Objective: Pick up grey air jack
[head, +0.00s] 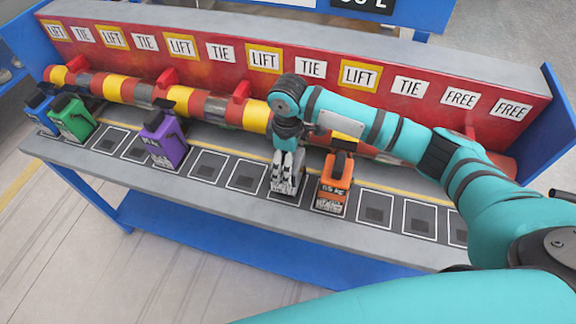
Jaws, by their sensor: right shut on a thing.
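The grey air jack (288,187) stands on a marked square of the grey bench, just left of the orange jack. My right gripper (287,165) points down at it from above and is shut on it. The fingers hide much of the jack's upper part. I cannot tell whether its base is lifted off the square. My left gripper is not in view.
An orange jack (333,187) stands close on the right. Purple (165,142), green (72,120) and blue (40,112) jacks stand to the left. Behind runs a striped tube (180,97) below a red board (210,70) with LIFT, TIE and FREE labels. Several squares are empty.

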